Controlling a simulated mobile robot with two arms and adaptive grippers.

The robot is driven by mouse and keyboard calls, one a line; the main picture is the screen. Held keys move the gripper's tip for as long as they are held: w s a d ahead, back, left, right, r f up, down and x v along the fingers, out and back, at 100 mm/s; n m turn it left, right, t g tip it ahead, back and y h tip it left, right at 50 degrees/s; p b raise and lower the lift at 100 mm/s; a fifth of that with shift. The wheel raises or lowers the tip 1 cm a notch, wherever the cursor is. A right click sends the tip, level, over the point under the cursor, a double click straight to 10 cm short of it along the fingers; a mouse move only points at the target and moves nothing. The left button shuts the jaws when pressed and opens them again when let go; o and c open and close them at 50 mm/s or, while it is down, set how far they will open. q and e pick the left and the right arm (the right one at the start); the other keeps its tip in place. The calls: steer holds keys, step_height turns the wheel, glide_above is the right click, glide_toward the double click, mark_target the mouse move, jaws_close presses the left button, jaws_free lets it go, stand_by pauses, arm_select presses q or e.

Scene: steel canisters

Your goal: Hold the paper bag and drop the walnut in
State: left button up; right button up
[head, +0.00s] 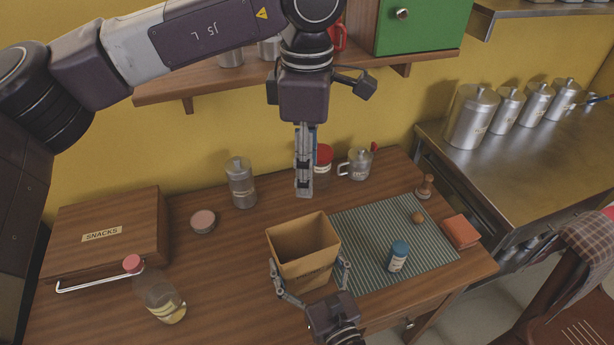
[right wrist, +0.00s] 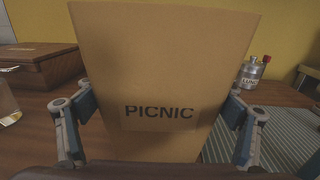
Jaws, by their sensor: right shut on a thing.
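The paper bag (head: 303,262), brown and marked PICNIC, stands upright with its open mouth up on the wooden table. It fills the middle of the right wrist view (right wrist: 160,60). My right gripper (head: 309,270) is shut on the bag, one finger at each side. The walnut (head: 417,217) is a small brown ball on the far right part of the striped mat. My left gripper (head: 304,190) hangs pointing down above the table, behind the bag and left of the walnut. Its fingers overlap in this view, so its opening is hidden.
On the striped mat (head: 350,232) stands a blue-capped jar (head: 398,257); an orange-red block (head: 461,231) and wooden stamp-like piece (head: 425,187) are at its right edge. A steel canister (head: 240,183), snacks box (head: 105,232) and glass bottle (head: 163,300) stand left.

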stand_by(0.3)
steer(key=o, duration=1)
